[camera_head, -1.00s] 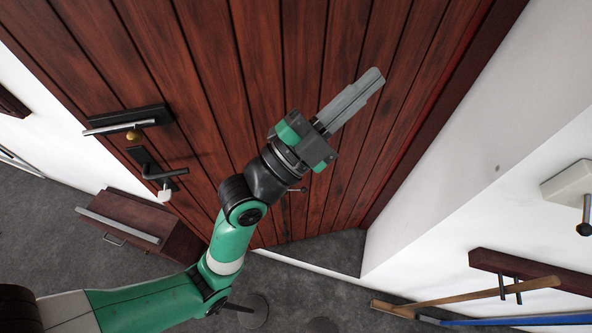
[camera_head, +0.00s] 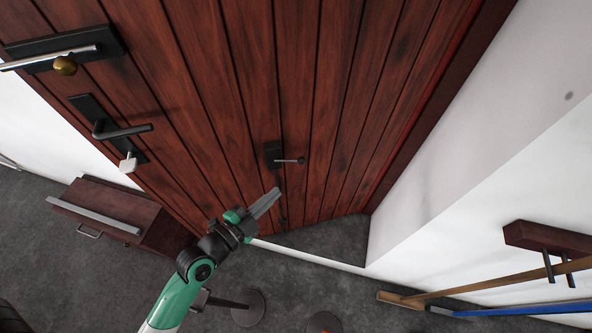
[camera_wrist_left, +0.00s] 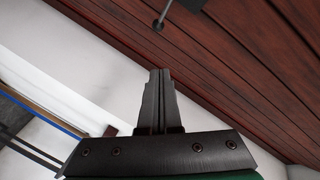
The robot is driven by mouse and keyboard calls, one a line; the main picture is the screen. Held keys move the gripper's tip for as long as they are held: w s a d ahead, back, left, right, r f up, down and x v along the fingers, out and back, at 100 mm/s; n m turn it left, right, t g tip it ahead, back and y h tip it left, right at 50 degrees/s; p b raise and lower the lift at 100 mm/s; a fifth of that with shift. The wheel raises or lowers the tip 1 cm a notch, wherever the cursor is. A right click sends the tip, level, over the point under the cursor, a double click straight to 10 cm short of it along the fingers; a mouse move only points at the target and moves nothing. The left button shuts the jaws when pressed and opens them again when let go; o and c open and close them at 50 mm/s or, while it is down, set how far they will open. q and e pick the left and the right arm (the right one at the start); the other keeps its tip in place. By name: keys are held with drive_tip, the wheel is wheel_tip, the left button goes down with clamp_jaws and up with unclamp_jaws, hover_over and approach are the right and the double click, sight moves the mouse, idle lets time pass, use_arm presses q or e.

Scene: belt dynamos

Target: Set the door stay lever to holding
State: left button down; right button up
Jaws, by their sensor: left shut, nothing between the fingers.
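In the head view the rod points right, roughly level. In the left wrist view the ball end of the lever (camera_wrist_left: 158,24) shows near the top, beyond the fingertips. My left gripper (camera_head: 276,191) is shut and empty, just below the lever in the head view and apart from it. My left gripper also shows in the wrist view (camera_wrist_left: 159,72). My right gripper is not in view.
A black door handle (camera_head: 120,131) and a bar handle with a brass knob (camera_head: 65,65) sit on the door at left. A wooden cabinet (camera_head: 110,215) stands at lower left. Wooden and blue poles (camera_head: 480,293) are at lower right by the white wall.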

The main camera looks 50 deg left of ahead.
sight(289, 161)
use_arm(q)
drive_tip(key=shift+w, duration=0.15)
drive_tip(key=a+f+b+x, duration=0.1)
drive_tip(key=a+x, duration=0.1)
drive_tip(key=x, duration=1)
drive_tip(key=shift+f+b, duration=0.3)
drive_tip(key=shift+f, duration=0.05)
drive_tip(key=shift+a, duration=0.1)
